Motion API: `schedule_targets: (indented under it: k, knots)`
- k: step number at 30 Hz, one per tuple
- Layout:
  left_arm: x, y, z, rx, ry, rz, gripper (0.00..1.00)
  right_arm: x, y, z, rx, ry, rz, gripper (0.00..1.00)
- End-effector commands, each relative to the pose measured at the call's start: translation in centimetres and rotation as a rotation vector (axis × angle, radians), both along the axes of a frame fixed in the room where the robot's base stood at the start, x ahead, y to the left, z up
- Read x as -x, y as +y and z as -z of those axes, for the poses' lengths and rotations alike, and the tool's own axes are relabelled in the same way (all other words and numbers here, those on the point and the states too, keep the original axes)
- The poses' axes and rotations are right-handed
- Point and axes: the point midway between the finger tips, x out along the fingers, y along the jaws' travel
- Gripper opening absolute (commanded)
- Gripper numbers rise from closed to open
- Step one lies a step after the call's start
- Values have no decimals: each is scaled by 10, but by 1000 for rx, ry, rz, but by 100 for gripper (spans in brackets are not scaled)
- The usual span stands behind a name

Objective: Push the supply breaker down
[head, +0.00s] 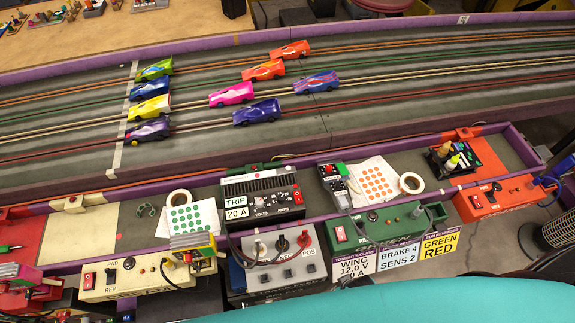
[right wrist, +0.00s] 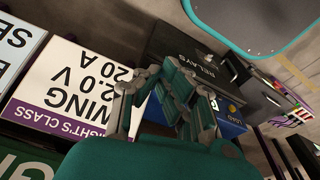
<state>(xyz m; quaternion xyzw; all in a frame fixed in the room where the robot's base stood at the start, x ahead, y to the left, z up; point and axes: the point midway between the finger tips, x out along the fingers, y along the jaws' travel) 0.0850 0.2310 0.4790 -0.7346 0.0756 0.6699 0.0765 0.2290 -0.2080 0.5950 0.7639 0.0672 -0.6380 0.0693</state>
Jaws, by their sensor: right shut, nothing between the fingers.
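The power supply (head: 262,190) stands in the trackside tray in the head view, a black box with knobs and a "TRIP 20 A" label (head: 237,207). A small red switch (head: 297,193) is on its right face; I cannot tell for sure that this is the supply breaker, or its position. A grey terminal panel (head: 285,262) with red and black posts sits below it. My right gripper (right wrist: 162,75) is shut and empty in the right wrist view, beside the "WING 12.0 V 20 A" label (right wrist: 75,85); the supply does not clearly show there. My left gripper is out of view.
Several toy cars (head: 232,94) stand on the slot track (head: 400,95) behind. A cream controller box (head: 145,279) and a green controller box (head: 385,226) flank the supply. In the right wrist view, a black "RELAYS" box (right wrist: 190,50) and a blue box (right wrist: 228,118) are close to the fingers.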

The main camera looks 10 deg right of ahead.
Motion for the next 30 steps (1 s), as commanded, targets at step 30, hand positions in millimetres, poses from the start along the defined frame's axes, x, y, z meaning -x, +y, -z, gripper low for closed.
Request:
schedule_targets:
  k: [30]
  knots:
    - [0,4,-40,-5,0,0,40,-184,140,-321,-165,-445,-736,0]
